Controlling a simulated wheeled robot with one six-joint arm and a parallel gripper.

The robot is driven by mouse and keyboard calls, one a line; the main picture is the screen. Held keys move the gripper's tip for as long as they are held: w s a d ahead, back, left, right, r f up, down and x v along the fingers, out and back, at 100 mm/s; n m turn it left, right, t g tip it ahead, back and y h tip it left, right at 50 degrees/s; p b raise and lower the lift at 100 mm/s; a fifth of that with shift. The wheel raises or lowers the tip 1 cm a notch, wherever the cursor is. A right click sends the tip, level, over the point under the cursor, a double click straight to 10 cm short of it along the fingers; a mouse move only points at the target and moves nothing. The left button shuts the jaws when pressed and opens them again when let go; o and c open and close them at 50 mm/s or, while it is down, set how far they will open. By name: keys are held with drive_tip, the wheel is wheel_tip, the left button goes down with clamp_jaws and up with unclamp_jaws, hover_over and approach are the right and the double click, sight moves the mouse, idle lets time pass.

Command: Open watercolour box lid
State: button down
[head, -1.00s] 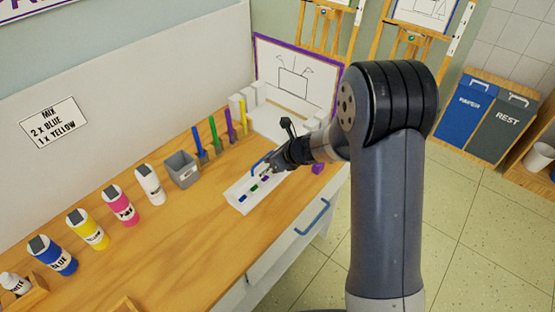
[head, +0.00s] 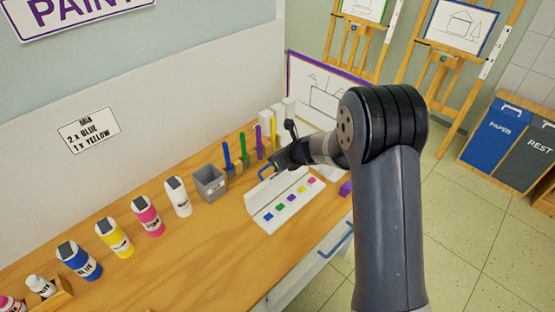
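The white watercolour box (head: 290,217) lies on the wooden worktop, with a row of coloured paints showing, among them blue, green, yellow and pink. Its white lid (head: 268,191) stands raised along the back edge of the box, so the box is open. A blue handle (head: 265,172) shows at the lid's upper edge. My gripper (head: 277,167) is at the top of the lid, close beside the handle. The fingers are small and dark, so I cannot tell whether they touch or grip the handle.
A grey bin (head: 210,184) and coloured brushes (head: 242,149) stand behind the box. Paint bottles, including a pink one (head: 148,216), line the worktop to the left. The worktop in front of the bottles is clear.

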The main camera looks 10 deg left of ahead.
drive_tip(key=shift+w+a+f, duration=0.15)
drive_tip(key=shift+w+a, duration=0.15)
drive_tip(key=shift+a, duration=0.05)
idle(0.4)
drive_tip(key=p+v, duration=0.2)
drive_tip(key=v, duration=0.2)
drive_tip(key=shift+w+d+r, duration=0.1)
drive_tip(key=shift+r, duration=0.15)
drive_tip(key=w+a+r+p, duration=0.1)
drive_tip(key=a+r, duration=0.3)
drive_tip(key=r, duration=0.4)
drive_tip(key=shift+w, duration=0.8)
drive_tip(key=shift+d, duration=0.1)
